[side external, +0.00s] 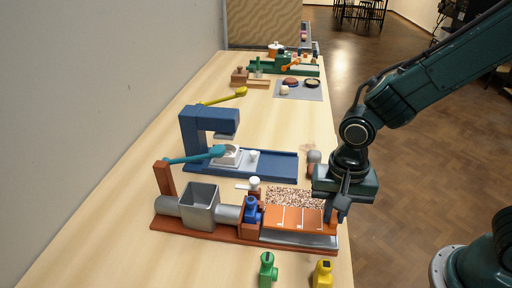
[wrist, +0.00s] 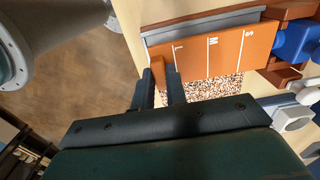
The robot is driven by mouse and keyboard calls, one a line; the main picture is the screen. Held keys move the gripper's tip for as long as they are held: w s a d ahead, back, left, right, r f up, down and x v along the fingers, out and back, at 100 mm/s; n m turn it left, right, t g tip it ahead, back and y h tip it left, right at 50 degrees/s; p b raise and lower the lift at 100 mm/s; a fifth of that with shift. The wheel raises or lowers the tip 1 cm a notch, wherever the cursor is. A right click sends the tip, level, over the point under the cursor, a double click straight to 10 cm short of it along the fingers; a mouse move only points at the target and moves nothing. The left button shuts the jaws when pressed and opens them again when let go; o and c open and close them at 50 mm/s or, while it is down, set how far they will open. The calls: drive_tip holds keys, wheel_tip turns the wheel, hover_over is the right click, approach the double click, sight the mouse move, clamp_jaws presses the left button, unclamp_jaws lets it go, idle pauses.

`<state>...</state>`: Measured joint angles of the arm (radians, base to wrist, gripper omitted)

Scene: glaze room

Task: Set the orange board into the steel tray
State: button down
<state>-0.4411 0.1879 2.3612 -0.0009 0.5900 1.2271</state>
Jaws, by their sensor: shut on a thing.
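The orange board (side external: 292,217), marked with white lines and the letters L, M and S, lies level over the steel tray (side external: 300,239) at the right end of a red-brown base. In the wrist view the board (wrist: 212,48) shows with the tray's grey edge (wrist: 205,21) along its far side. I cannot tell whether it rests in the tray or hangs just above it. My gripper (side external: 338,213) is at the board's right end, shut on its upright orange tab; the fingers (wrist: 161,85) sit either side of the tab in the wrist view.
A speckled strip (side external: 294,197) lies beside the board. A blue clamp-like part (side external: 252,211) and a steel box (side external: 199,205) stand left of it. A blue machine (side external: 203,135) is behind. Green (side external: 267,268) and yellow (side external: 322,272) pieces stand in front.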

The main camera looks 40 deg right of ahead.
drive_tip(key=shift+f, duration=1.4)
drive_tip(key=shift+f, duration=0.15)
drive_tip(key=c, duration=1.4)
unclamp_jaws()
wheel_tip(320, 180, up, 12)
drive_tip(key=shift+r, duration=0.2)
drive_tip(key=shift+d, duration=0.1)
